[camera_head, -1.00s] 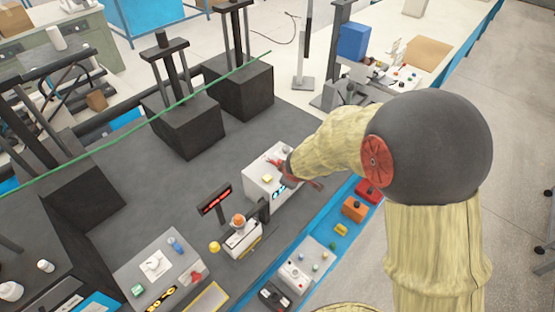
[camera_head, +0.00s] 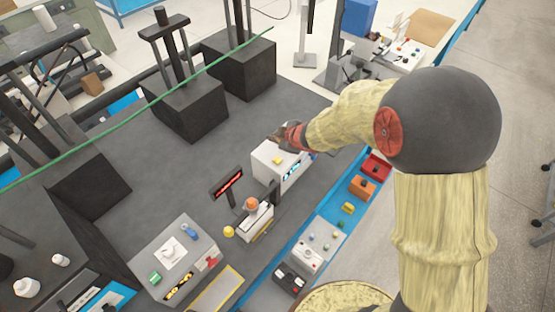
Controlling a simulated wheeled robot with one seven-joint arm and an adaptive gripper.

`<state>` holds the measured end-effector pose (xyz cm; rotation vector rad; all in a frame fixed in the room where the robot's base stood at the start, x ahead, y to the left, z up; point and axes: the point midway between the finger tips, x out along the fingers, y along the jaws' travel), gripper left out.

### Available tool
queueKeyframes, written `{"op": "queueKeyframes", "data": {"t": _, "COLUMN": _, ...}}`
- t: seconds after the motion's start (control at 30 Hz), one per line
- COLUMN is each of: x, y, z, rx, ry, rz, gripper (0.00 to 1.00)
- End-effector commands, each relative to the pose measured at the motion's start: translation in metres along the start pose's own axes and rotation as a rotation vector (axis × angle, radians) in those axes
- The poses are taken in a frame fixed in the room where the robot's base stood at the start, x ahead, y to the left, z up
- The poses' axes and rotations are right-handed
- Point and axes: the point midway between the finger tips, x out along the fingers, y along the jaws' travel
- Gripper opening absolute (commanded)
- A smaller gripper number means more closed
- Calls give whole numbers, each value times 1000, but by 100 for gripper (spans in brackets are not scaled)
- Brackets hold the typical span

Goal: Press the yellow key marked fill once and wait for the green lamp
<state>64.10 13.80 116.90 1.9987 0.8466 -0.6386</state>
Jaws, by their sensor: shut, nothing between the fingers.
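A white box (camera_head: 267,176) stands on the dark grey table, with a yellow key (camera_head: 278,160) on its top. Any marking on the key is too small to read. My gripper (camera_head: 279,139), dark with red parts, is at the far edge of the box top, just beyond the yellow key. It appears shut and empty; its fingertips are small in view, and I cannot tell whether they touch the box. I cannot make out a lit green lamp on the box; my gripper and forearm cover part of its far right side.
A red-lit display (camera_head: 227,184) and a small device with an orange ball (camera_head: 251,203) stand nearer. A grey control box (camera_head: 190,249) is at lower left. Orange (camera_head: 362,187) and red (camera_head: 376,167) boxes line the blue edge at right. Black blocks stand behind.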

Motion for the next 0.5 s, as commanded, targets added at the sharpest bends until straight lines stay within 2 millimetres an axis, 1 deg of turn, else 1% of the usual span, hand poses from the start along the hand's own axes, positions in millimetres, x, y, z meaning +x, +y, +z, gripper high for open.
{"op": "queueKeyframes", "data": {"t": 0.27, "x": 16, "y": -12, "z": 12, "rx": 1, "ry": -1, "rz": 0, "gripper": 0}}
{"op": "queueKeyframes", "data": {"t": 0.5, "x": 36, "y": -26, "z": 26, "rx": 0, "ry": -1, "rz": 0, "gripper": 0}}
